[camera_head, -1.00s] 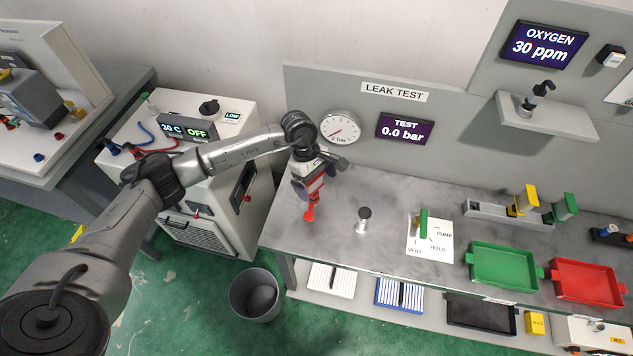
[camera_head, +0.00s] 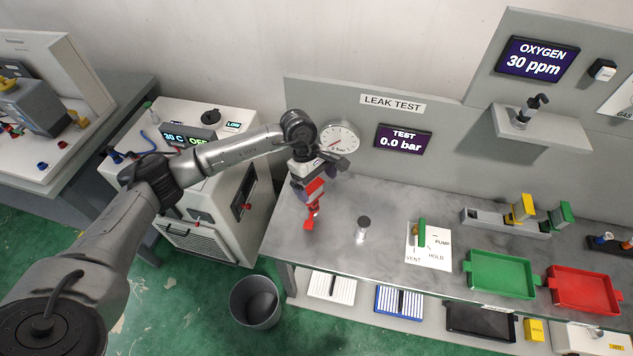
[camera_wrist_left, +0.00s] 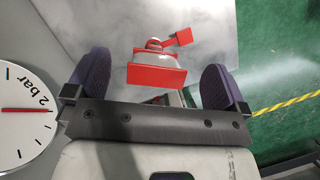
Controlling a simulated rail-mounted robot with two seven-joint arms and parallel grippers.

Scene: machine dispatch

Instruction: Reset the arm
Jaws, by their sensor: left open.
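My left arm reaches in from the left to the left end of the leak test bench. My left gripper (camera_head: 306,196) points down there, its dark purple fingers spread. A red and silver fitting (camera_wrist_left: 157,72) with a red side handle sits between the fingers in the left wrist view, with a gap on each side. Its red lower part (camera_head: 310,221) shows below the gripper in the head view; the rest is partly hidden by the fingers. My right gripper is not in view.
A round gauge (camera_head: 339,138) on the back panel is close behind my left wrist. A metal post (camera_head: 363,228), a green-handled valve (camera_head: 422,232), a green tray (camera_head: 500,274) and a red tray (camera_head: 583,291) are to the right. A bin (camera_head: 255,302) stands on the floor.

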